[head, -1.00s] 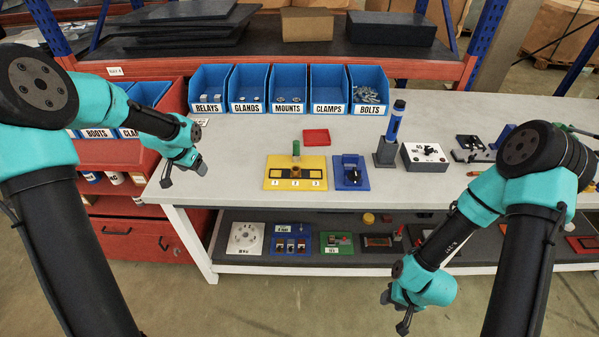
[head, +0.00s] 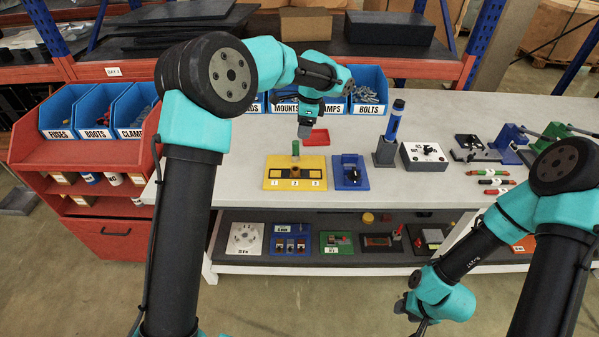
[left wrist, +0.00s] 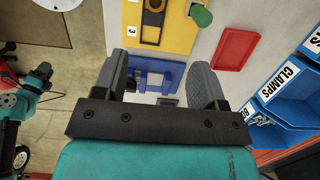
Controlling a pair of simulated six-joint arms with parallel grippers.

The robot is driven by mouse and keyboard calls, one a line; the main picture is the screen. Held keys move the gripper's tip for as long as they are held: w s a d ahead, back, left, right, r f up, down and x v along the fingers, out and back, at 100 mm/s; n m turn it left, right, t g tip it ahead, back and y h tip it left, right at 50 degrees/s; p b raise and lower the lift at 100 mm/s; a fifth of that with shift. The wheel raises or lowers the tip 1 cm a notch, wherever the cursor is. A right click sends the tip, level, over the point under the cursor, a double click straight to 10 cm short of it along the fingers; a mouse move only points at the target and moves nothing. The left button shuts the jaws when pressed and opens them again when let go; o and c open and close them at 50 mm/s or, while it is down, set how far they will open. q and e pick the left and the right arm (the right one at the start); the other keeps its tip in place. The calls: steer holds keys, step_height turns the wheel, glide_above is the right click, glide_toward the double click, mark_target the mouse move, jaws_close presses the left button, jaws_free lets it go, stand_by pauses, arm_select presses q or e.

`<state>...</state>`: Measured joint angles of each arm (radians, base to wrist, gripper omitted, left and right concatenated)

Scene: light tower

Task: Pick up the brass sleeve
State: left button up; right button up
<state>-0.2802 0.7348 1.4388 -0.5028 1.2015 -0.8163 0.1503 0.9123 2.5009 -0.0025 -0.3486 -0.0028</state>
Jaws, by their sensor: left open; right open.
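I cannot single out a brass sleeve for certain in either view. A small golden-yellow round piece (head: 368,217) lies on the lower shelf, too small to identify. A yellow board (head: 270,184) with a green upright peg (head: 295,148) stands on the table; both also show at the top of the left wrist view, the board (left wrist: 178,30) and the peg (left wrist: 201,14). My left gripper (head: 304,130) is open and empty above the table, behind the board and by the red tray (head: 317,138). My right gripper (head: 410,312) is open and low in front of the table.
A blue fixture (head: 351,181) stands right of the board. Blue labelled bins (head: 370,108) line the table's back. The table's front left is clear.

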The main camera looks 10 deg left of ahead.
arm_select(q)
steer(key=shift+f, duration=0.1)
glide_above(296, 167)
steer(key=f, duration=1.2)
steer(key=shift+s+d, duration=0.1)
steer(key=shift+d, duration=0.25)
steer(key=shift+s+a+f, duration=0.1)
steer(key=shift+s+f, duration=0.05)
steer(key=shift+f, duration=0.7)
steer(key=shift+s+a+f, duration=0.1)
steer(key=shift+s+f, duration=0.05)
steer(key=shift+f, duration=0.7)
steer(key=shift+s+a+f, duration=0.1)
steer(key=shift+s+f, duration=0.05)
steer(key=shift+f, duration=0.7)
steer(key=shift+c, duration=0.2)
steer(key=c, duration=1)
